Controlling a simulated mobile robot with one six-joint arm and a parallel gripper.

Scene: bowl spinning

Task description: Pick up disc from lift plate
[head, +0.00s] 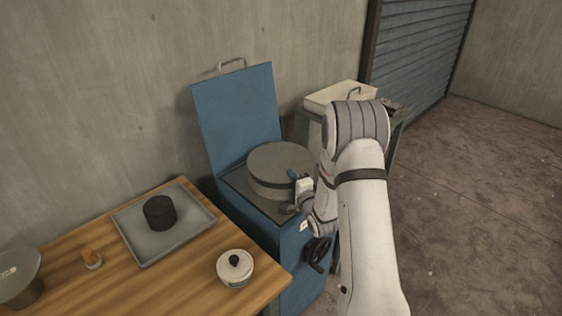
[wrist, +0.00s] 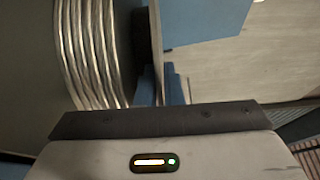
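A thick round grey stack of discs (head: 281,165) sits in the top of a blue cabinet (head: 240,215) with its lid up. The flat plate (head: 240,186) around its base shows, but most of what bears the stack is hidden under it. In the wrist view, the silvery layered edges of the discs (wrist: 88,50) fill the left side. My gripper (head: 293,177) is at the right front side of the stack.
The blue lid (head: 237,115) stands open behind the stack. A wooden table (head: 110,285) on the left holds a grey tray (head: 135,250) with a black cylinder (head: 160,212), and a white lidded pot (head: 235,268). A pale box (head: 340,95) stands behind my arm. The floor at right is clear.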

